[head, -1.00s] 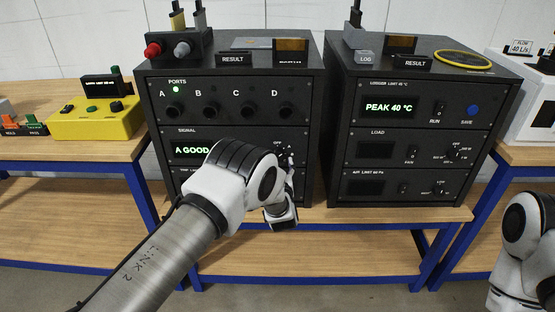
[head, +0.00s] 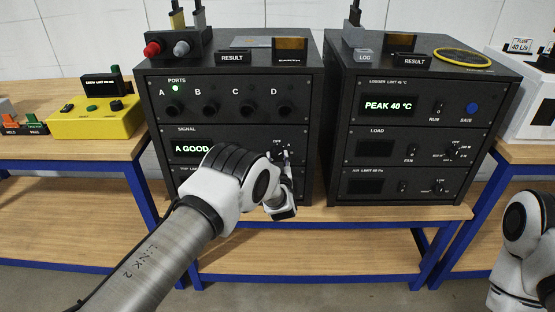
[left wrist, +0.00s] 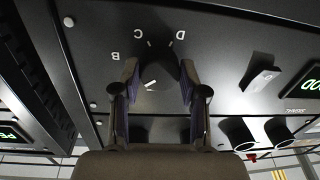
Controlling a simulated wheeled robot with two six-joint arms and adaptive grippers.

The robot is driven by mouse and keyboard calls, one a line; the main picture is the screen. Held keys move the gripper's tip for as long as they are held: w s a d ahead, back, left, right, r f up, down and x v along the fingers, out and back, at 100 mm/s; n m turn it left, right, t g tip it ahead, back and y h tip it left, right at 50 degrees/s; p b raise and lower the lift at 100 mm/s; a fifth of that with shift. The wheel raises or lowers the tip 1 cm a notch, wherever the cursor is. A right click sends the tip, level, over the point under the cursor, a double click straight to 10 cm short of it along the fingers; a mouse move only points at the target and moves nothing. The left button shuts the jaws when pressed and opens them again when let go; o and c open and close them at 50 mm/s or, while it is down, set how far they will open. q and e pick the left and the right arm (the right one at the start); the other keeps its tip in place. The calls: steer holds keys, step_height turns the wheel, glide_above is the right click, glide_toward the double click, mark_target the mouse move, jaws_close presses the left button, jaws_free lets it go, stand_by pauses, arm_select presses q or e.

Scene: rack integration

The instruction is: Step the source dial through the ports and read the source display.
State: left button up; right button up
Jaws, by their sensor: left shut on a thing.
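The source dial (head: 278,150) is a dark knob at the right of the signal panel on the left rack. In the left wrist view the dial (left wrist: 158,72) sits between my left gripper's fingers (left wrist: 158,92), which are shut on it. Letters B and D show upside down around it, and a white mark shows on the knob. In the head view my left gripper (head: 286,160) is at the dial. The source display (head: 190,149) reads "A GOOD" in green; my arm may cover its right end. The green light (head: 176,88) above port A is lit. My right gripper is out of view.
A toggle switch (left wrist: 260,80) stands beside the dial in the wrist view. The right rack (head: 337,140) stands close by, with a narrow gap between. A yellow box (head: 95,123) is on the left bench. My right arm (head: 522,235) is at the right edge.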

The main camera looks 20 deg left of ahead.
arm_select(q)
steer(key=m+b, duration=0.3)
steer(key=shift+f+m+b, duration=0.25)
steer(key=shift+m+b, duration=0.05)
steer(key=shift+m, duration=0.1)
steer(key=m+b, duration=0.1)
steer(key=m, duration=0.1)
steer(key=shift+r+m+b, duration=0.1)
steer(key=shift+m+b, duration=0.2)
steer(key=shift+b, duration=0.05)
steer(key=shift+a+r+m+t+b, duration=0.15)
steer(key=shift+m+b, duration=0.25)
steer(key=shift+m, duration=0.4)
steer(key=shift+d+m+t+b, duration=0.15)
steer(key=shift+m+b, duration=0.2)
steer(key=shift+m, duration=0.45)
steer(key=shift+a, duration=0.1)
steer(key=o, duration=1.2)
steer(key=shift+c, duration=0.2)
